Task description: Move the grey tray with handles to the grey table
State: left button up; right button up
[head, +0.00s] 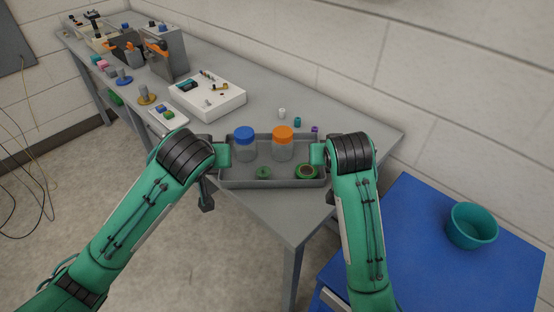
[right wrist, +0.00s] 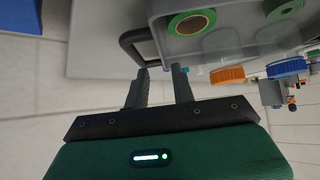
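The grey tray (head: 272,183) is at the near end of the grey table (head: 305,213), its front left corner at the table's edge; I cannot tell whether it rests or is slightly raised. It holds a blue-lidded jar (head: 244,144), an orange-lidded jar (head: 283,145) and two green rolls (head: 263,173) (head: 306,171). My left gripper (head: 226,154) is at the tray's left end, its fingers hidden. My right gripper (head: 318,154) is at the right end. In the right wrist view its fingers (right wrist: 161,70) are apart, close to the dark tray handle (right wrist: 132,45).
A white instrument box (head: 208,96), small coloured items and other equipment stand farther back on the grey table. Small caps (head: 297,122) lie behind the tray. A blue table (head: 425,262) at right carries a teal bowl (head: 472,226). A wall runs behind.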

jog(key=shift+v, duration=2.25)
